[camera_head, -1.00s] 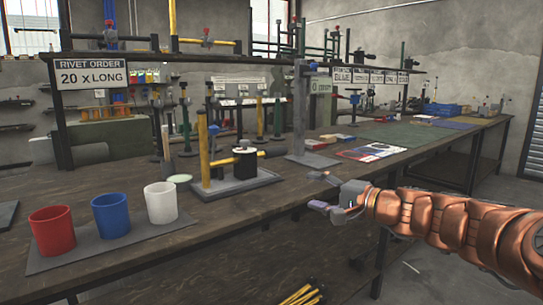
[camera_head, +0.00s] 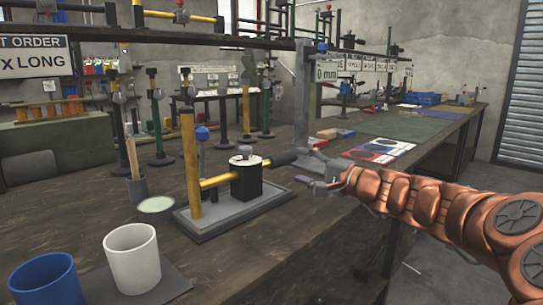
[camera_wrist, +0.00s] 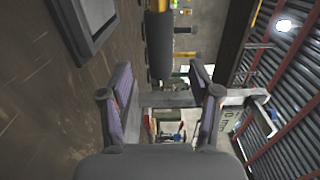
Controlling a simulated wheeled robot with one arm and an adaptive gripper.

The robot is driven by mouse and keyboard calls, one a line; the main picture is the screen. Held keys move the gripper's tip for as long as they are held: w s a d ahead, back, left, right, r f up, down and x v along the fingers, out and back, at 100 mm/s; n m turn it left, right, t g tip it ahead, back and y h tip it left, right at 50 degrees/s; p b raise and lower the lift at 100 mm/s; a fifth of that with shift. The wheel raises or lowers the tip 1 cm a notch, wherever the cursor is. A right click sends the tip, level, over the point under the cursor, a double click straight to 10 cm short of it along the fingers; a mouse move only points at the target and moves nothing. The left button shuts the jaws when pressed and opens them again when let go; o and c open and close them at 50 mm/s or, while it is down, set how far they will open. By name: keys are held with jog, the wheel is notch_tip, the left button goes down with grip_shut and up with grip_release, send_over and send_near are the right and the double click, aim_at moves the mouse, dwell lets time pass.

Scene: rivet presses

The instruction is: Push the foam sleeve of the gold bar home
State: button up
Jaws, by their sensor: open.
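The gold bar (camera_head: 214,182) lies level on a press, running from a yellow post (camera_head: 190,160) into a black block. A dark grey foam sleeve (camera_head: 287,158) sticks out on the block's right side, in line with the bar. Whether a gap remains inside is hidden. My gripper (camera_head: 318,184) is open and empty, right of the sleeve's outer end and apart from it. In the wrist view, a dark rounded cylinder (camera_wrist: 158,45), apparently the sleeve, lies ahead of my open fingers (camera_wrist: 160,82), roughly between their tips.
The press stands on a grey base plate (camera_head: 235,211) on the wooden bench. A grey stand (camera_head: 303,100) rises behind the sleeve's end. A white cup (camera_head: 132,259) and blue cup (camera_head: 45,280) stand at front left. Printed sheets (camera_head: 378,151) lie to the right.

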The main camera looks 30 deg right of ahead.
aim_at(287, 162)
jog(key=b+x, duration=0.1)
jog(key=x, duration=0.5)
jog(key=shift+w+a+f+b, duration=0.1)
jog(key=shift+w+b, duration=0.1)
jog(key=shift+b, duration=0.2)
jog(key=shift+w+a, duration=0.1)
jog(key=shift+w, duration=0.45)
jog(key=shift+c, duration=0.2)
grip_shut()
